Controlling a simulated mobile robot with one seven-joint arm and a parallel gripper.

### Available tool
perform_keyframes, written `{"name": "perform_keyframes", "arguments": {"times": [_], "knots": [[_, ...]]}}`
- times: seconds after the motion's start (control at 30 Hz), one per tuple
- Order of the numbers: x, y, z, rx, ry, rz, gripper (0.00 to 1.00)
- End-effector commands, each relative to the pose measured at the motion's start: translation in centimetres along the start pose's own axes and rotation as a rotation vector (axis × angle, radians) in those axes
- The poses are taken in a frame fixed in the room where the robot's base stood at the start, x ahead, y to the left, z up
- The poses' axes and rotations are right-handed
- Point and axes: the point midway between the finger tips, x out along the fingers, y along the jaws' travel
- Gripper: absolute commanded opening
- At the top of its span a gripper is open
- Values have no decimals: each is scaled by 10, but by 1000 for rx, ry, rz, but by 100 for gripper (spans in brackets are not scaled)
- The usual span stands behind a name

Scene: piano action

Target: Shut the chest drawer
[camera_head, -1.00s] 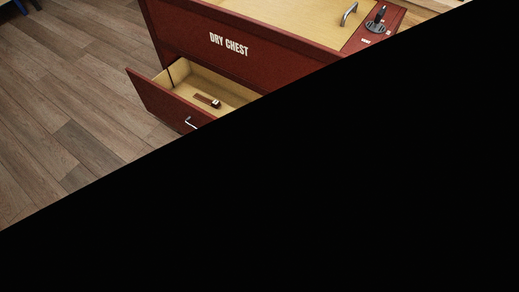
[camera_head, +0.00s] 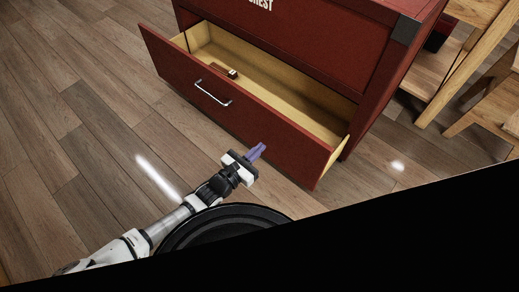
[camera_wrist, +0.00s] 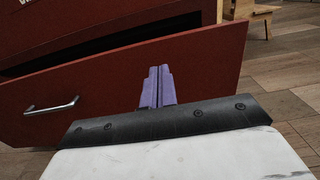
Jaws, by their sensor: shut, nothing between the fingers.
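The chest drawer (camera_head: 268,130) is pulled out of the red dry chest (camera_head: 300,45), with its pale wooden inside showing. Its red front has a silver bar handle (camera_head: 213,93). A small brown and dark item (camera_head: 232,72) lies inside. My gripper (camera_head: 257,151) is shut and empty, its purple fingers together, in front of the drawer front and to the right of the handle. In the wrist view the fingers (camera_wrist: 158,85) point at the red drawer front (camera_wrist: 205,65), with the handle (camera_wrist: 52,106) at the left. I cannot tell whether the fingertips touch it.
Wooden furniture with legs (camera_head: 460,70) stands to the right of the chest. The plank floor (camera_head: 90,100) is clear on the left. A black area covers the lower part of the head view.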

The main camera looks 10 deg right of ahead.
Motion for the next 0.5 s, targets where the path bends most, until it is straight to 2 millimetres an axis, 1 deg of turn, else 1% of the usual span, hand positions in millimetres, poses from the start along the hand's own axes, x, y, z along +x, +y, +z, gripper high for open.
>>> {"name": "perform_keyframes", "arguments": {"times": [0.03, 0.1, 0.3, 0.4, 0.5], "knots": [[12, -1, -1, -3, -5, 0, 0], [28, -1, -1, -4, -4, 0, 0], [70, -1, -1, -6, -3, 1, 0], [86, -1, -1, -5, -3, 2, 0], [98, 0, -1, -4, -1, 2, 0]]}}
